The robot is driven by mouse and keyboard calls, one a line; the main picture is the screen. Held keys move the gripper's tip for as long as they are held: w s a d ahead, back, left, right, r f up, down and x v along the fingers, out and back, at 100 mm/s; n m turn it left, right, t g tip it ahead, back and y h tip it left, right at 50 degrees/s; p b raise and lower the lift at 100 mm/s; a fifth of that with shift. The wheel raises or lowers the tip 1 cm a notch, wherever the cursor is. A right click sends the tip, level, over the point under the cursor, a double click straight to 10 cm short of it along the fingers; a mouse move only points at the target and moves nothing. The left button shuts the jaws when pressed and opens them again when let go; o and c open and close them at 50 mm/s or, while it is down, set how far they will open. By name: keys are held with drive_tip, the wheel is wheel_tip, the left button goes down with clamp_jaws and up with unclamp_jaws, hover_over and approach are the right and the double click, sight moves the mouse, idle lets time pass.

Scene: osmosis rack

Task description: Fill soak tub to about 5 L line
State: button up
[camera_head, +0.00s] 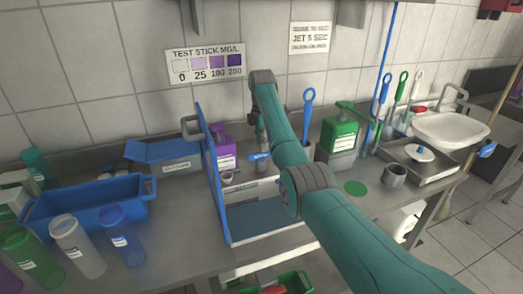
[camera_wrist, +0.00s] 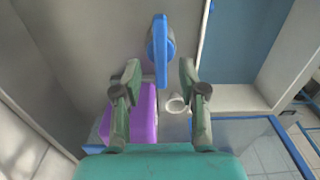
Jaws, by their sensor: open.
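A blue valve lever (camera_head: 259,156) shows below my gripper (camera_head: 262,128) in the head view, inside the blue-and-white rack. In the wrist view, the blue lever (camera_wrist: 161,50) lies between and just beyond the fingers of my gripper (camera_wrist: 158,72). The fingers stand apart on either side of it; I cannot tell whether either one touches it. A blue open tub (camera_head: 85,208), perhaps the soak tub, stands on the counter at left in the head view. Its water level and any line are not visible.
The rack's upright blue panel (camera_head: 211,175) stands left of my arm. A purple container (camera_wrist: 146,112) and a small white cup (camera_wrist: 176,104) are close to my gripper. Several bottles stand at the front left. A green dispenser (camera_head: 339,132) and sink (camera_head: 451,128) are at right.

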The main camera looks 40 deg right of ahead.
drive_tip(key=shift+r, duration=1.65)
